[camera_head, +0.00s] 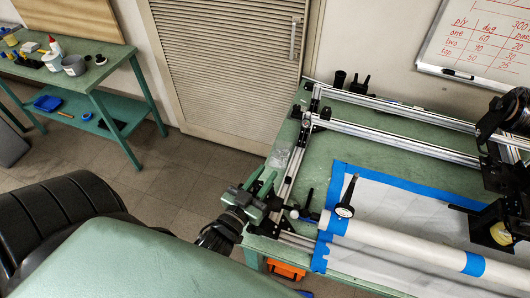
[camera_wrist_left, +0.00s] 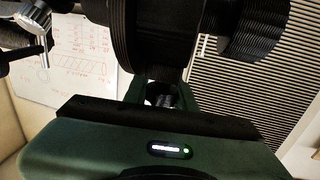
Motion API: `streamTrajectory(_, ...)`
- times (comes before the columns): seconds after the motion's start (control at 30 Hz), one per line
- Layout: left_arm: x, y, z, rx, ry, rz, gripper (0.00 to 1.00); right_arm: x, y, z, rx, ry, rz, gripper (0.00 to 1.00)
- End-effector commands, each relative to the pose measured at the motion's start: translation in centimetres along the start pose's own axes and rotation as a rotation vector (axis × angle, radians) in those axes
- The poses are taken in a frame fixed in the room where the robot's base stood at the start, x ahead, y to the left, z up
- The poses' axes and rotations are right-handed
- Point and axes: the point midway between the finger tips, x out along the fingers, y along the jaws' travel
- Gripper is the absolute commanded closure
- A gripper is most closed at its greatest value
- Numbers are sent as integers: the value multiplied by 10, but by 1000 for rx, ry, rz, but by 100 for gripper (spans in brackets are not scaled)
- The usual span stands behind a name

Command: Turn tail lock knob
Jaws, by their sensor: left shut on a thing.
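My left gripper (camera_head: 262,187) is at the near left corner of the winding frame, by the left end of the white tube. Its green fingers are shut, with the contact between them mostly hidden in the head view. In the left wrist view, a small dark ribbed part that looks like the tail lock knob (camera_wrist_left: 160,97) sits between the gripper's green sides, partly covered. I cannot tell how far the knob is turned. My right gripper is not in view.
The white tube (camera_head: 400,243) with blue bands lies over the green table. Metal rails (camera_head: 390,140) run along the back, and a black carriage (camera_head: 502,190) is at the right. A side bench (camera_head: 90,72) stands far left.

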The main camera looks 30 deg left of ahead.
Motion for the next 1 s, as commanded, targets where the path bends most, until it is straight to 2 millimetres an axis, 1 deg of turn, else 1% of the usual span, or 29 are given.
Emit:
streamTrajectory(0.33,1,0,-2,0,6,-1,100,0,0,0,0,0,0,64)
streamTrajectory(0.37,1,0,-2,0,6,-1,68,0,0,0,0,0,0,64)
streamTrajectory(0.4,1,0,-2,0,6,-1,57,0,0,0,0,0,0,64)
streamTrajectory(0.43,1,0,-2,0,6,-1,52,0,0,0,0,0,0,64)
streamTrajectory(0.77,-2,0,0,0,2,-1,52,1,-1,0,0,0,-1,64)
streamTrajectory(0.87,-11,0,2,0,1,0,52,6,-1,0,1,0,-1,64)
streamTrajectory(1.0,-35,0,4,1,-1,-1,52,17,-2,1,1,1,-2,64)
